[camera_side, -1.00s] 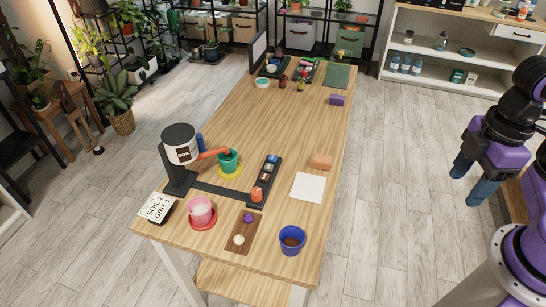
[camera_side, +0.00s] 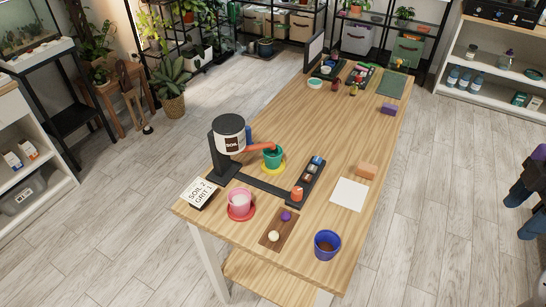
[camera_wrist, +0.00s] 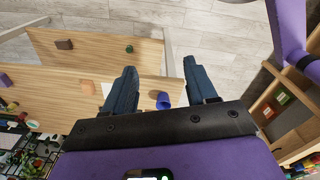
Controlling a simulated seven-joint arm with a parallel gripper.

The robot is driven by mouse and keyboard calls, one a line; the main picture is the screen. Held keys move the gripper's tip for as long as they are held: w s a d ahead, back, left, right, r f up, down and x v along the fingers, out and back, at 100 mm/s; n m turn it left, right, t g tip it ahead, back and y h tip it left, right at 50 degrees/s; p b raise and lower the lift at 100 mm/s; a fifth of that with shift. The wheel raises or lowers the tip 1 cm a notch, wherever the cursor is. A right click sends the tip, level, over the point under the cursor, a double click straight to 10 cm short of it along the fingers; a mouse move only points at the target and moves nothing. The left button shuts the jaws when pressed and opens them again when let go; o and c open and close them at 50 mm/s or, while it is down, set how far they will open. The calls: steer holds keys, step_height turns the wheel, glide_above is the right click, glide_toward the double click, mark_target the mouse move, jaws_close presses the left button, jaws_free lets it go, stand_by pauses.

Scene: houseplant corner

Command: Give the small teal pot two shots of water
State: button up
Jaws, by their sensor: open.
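The small teal pot (camera_side: 272,157) stands upright on a yellow saucer (camera_side: 265,171) on the wooden table, just beside the orange spout (camera_side: 260,147) of a dispenser (camera_side: 229,134) marked SOIL. What is inside the pot is too small to tell. My gripper (camera_side: 523,191) is at the right edge of the side view, partly cut off, over the floor and well away from the pot. In the wrist view my gripper (camera_wrist: 159,66) has its two dark blue fingers wide apart with nothing held. I cannot make out a water source for sure.
A card (camera_side: 198,192) reads SOIL 2, GRIT 1. A pink pot (camera_side: 240,199), a blue pot (camera_side: 327,246), a dark tray (camera_side: 312,175) of small items, a brown board (camera_side: 279,231), a white sheet (camera_side: 349,194) and an orange block (camera_side: 366,171) stand nearby. The table's middle is clear.

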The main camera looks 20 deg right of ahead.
jaws_close()
stand_by(1.7)
